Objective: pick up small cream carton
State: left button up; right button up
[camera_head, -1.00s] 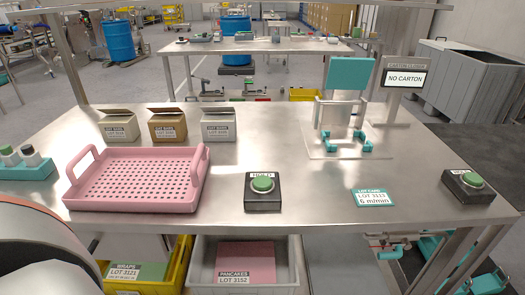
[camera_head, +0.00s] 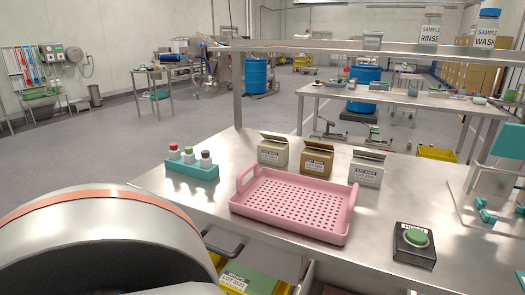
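The small cream carton (camera_head: 273,151) stands upright on the steel table (camera_head: 215,222), its top flap raised. It is the leftmost of three labelled cartons in a row behind the pink tray. A brown carton (camera_head: 317,159) stands to its right, and a whitish carton (camera_head: 366,169) stands right of that. Neither gripper is in view. Only a large rounded part of my own arm fills the lower left, away from the cartons.
The pink perforated tray (camera_head: 239,208) with raised end handles lies in front of the cartons. A teal rack (camera_head: 192,171) with capped bottles stands left. A shelf (camera_head: 400,52) crosses above the table's back.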

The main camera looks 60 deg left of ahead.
aim_at(270, 153)
jog(key=k+u, duration=0.15)
jog(key=u, duration=1.55)
